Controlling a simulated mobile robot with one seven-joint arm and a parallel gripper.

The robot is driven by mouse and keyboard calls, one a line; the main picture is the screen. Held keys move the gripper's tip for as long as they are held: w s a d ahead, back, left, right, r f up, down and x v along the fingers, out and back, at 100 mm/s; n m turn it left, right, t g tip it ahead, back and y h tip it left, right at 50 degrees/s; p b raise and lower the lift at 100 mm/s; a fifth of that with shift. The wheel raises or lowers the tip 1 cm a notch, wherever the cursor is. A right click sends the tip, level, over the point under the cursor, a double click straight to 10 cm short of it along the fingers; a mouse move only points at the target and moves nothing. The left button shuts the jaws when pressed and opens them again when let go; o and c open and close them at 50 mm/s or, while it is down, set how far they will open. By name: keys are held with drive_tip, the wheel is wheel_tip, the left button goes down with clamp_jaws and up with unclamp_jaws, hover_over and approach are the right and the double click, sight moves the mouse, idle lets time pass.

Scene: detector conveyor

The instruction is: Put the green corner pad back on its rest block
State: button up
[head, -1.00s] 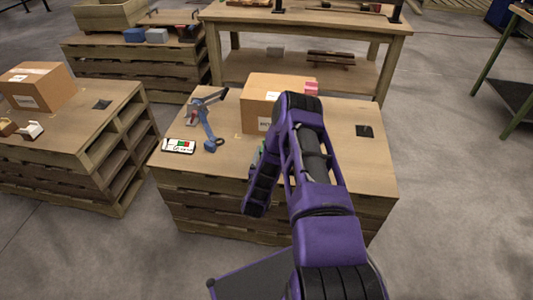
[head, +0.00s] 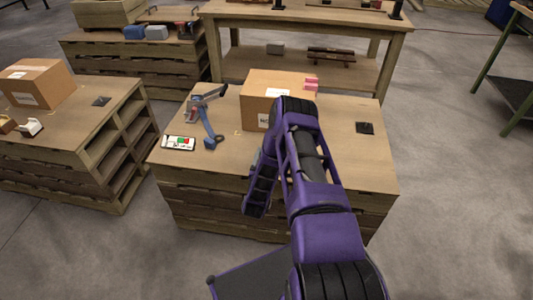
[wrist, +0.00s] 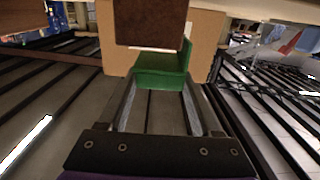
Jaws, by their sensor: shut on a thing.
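The green corner pad (wrist: 160,78) is in the wrist view, at the ends of my gripper's fingers (wrist: 160,92). My gripper is shut on it. The pad has a flat face toward me and a raised edge on the right. A dark brown block (wrist: 150,22) is just beyond and above it, covering part of it; I cannot tell whether they touch. This may be the rest block, but I cannot be sure. In the head view my purple arm hides the pad and the block, and my gripper (head: 255,200) hangs at the pallet table's front edge.
A cardboard box (head: 262,112) stands on the pallet table (head: 350,165) beyond my arm. A blue-grey clamp-like tool (head: 207,115) and a small display (head: 179,143) lie at left. A black square (head: 364,128) is at right. The right front tabletop is clear.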

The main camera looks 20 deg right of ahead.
drive_tip(key=shift+f, duration=1.05)
drive_tip(key=o, duration=1.5)
drive_tip(key=p+v, duration=0.3)
drive_tip(key=v, duration=1.4)
drive_tip(key=shift+a, duration=0.2)
drive_tip(key=shift+s, duration=0.1)
